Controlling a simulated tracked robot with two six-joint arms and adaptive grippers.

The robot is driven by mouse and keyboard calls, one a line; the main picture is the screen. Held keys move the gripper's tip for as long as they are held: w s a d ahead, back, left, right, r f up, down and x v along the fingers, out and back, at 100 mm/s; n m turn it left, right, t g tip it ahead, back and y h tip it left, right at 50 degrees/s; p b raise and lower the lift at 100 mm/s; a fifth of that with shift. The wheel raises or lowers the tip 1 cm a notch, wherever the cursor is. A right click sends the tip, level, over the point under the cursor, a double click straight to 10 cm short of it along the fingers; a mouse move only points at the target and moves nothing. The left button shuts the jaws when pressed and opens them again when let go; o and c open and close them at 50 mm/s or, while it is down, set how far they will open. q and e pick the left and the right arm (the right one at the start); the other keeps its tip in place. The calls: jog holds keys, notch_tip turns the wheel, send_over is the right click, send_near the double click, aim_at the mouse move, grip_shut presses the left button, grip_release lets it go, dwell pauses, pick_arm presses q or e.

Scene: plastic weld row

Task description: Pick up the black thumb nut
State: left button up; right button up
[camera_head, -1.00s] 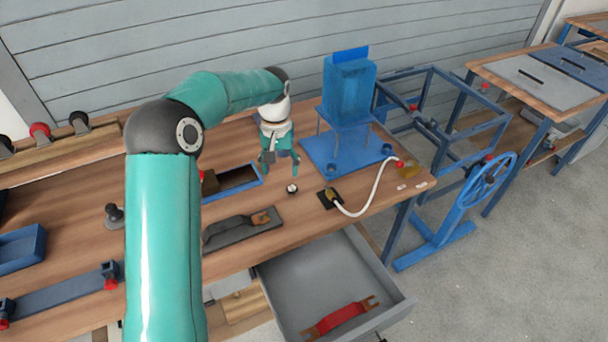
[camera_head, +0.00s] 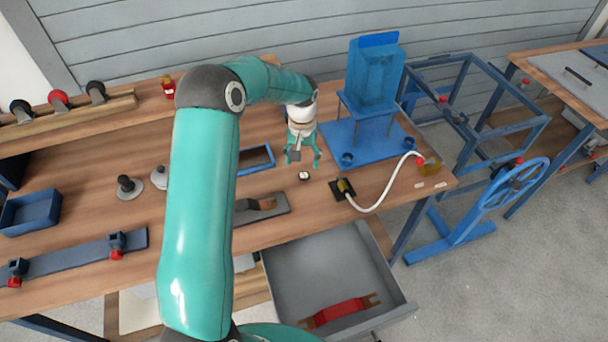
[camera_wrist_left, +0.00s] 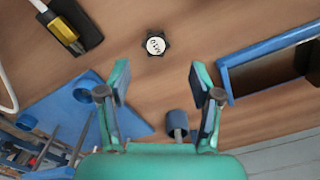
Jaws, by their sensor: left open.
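The black thumb nut (camera_head: 304,175) lies on the wooden bench top, just in front of my left gripper (camera_head: 304,161). In the left wrist view the nut (camera_wrist_left: 155,43) is a small lobed black knob with a white lettered cap. It sits beyond the fingertips, roughly centred between them. My left gripper (camera_wrist_left: 161,78) is open and empty, pointing down over the bench, with the nut apart from both fingers. My right gripper is not in view.
A blue stand (camera_head: 374,75) on a blue base plate is behind and right of the nut. A black block (camera_head: 342,188) with a white hose (camera_head: 383,197) is to its right. A blue-rimmed tray (camera_head: 256,160) is to its left. An open grey drawer (camera_head: 325,265) juts out below.

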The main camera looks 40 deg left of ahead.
aim_at(305, 173)
pick_arm(q)
jog(key=f, duration=0.1)
jog(key=f+p, duration=0.1)
jog(key=f, duration=0.1)
jog(key=f+p, duration=0.1)
jog(key=f, duration=0.1)
jog(key=shift+d, duration=0.35)
jog(key=shift+f, duration=0.45)
jog(key=shift+c, duration=0.3)
jog(key=c, duration=0.9)
